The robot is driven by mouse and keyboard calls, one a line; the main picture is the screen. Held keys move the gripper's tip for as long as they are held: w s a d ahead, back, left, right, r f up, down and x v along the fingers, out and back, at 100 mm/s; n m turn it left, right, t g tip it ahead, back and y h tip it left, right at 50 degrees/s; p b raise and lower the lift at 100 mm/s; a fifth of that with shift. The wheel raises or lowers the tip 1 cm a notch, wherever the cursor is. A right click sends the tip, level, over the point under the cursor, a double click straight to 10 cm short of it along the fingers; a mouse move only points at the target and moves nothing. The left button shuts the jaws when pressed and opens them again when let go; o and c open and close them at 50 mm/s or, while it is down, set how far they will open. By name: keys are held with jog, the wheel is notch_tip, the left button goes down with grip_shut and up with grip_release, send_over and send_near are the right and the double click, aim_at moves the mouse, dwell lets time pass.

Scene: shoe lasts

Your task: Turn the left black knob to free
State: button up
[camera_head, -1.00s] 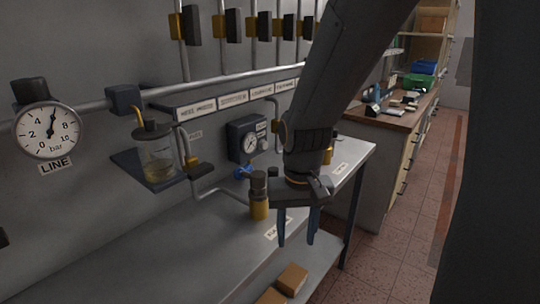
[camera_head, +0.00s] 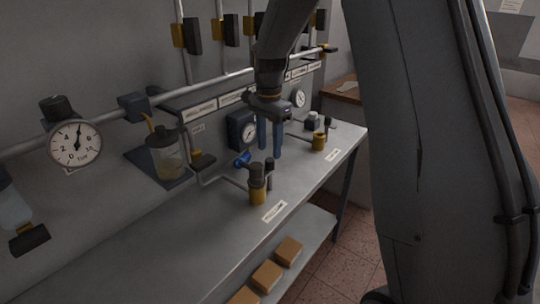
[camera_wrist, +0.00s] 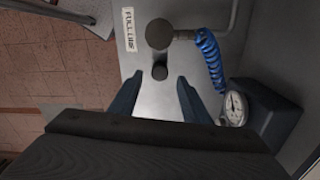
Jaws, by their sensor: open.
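The left brass valve (camera_head: 258,194) stands upright on the grey bench, with a dark round cap (camera_head: 257,171) on top. A smaller black knob (camera_head: 269,164) on a thin post stands just behind and right of it. In the wrist view the cap (camera_wrist: 159,33) appears as a large dark disc, with the small black knob (camera_wrist: 160,71) below it. My gripper (camera_head: 270,153) is open and empty above the bench, pointing down. In the wrist view my gripper's fingertips (camera_wrist: 159,80) lie either side of the small knob's line, apart from it. The knob's pointer cannot be read.
A second brass valve (camera_head: 319,142) stands farther right. A blue coiled hose (camera_wrist: 210,60) and a dial gauge box (camera_head: 242,130) are close to my fingers. A glass jar (camera_head: 166,156) sits on a wall shelf. The bench front (camera_head: 140,260) is clear.

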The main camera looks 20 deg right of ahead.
aim_at(270, 160)
jog(key=shift+f+p, duration=0.6)
jog(key=shift+f, duration=1.75)
jog(key=c, duration=1)
